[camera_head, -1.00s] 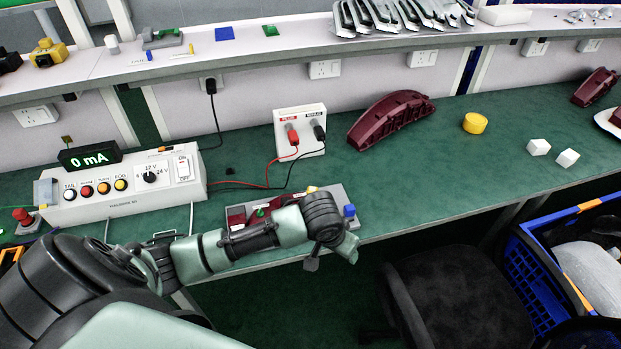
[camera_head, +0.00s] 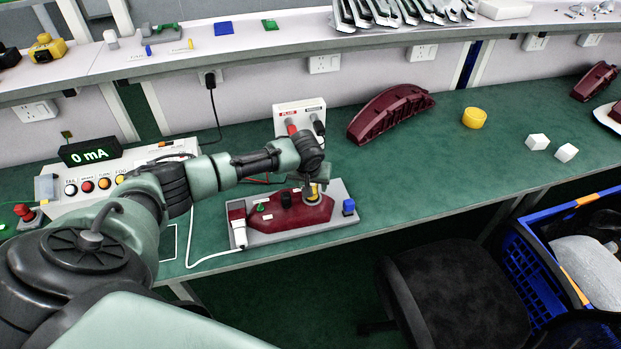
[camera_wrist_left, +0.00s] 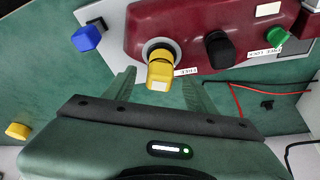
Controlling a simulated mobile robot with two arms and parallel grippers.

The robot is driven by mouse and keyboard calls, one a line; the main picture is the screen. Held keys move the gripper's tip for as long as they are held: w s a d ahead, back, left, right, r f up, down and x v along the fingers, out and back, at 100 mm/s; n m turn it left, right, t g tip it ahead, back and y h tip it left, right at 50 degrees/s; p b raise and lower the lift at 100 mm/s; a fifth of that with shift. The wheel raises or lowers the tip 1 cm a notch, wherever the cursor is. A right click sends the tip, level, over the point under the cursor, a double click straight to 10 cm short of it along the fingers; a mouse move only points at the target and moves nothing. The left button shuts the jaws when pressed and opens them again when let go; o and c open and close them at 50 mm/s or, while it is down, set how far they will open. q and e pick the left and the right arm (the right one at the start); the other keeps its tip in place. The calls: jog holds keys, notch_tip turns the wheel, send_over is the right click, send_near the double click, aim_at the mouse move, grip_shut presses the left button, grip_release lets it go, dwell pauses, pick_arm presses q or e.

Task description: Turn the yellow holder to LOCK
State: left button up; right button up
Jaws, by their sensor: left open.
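The yellow holder (camera_head: 313,196) sits at the right end of the dark red tail lamp (camera_head: 290,208), which lies on a grey fixture plate (camera_head: 262,236). In the left wrist view the yellow holder (camera_wrist_left: 160,68) stands in a pale round socket, with a label beside it too small to read surely. My left gripper (camera_head: 315,184) is above the holder, pointing down. In the left wrist view, its open fingers (camera_wrist_left: 158,84) stand to either side of the holder, with gaps visible. A black holder (camera_wrist_left: 217,48) and a green holder (camera_wrist_left: 276,36) are beside it on the lamp.
A blue block (camera_head: 348,207) is on the plate's right end. Behind stand a test panel (camera_head: 90,205) showing 0 mA and a white terminal box (camera_head: 300,115). Another red lamp (camera_head: 390,112) and a yellow roll (camera_head: 474,117) lie on the green bench. A chair (camera_head: 460,290) stands in front.

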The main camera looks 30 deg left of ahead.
pick_arm(q)
jog(key=shift+w+f, duration=0.15)
jog(key=shift+f, duration=0.3)
jog(key=shift+c, duration=0.3)
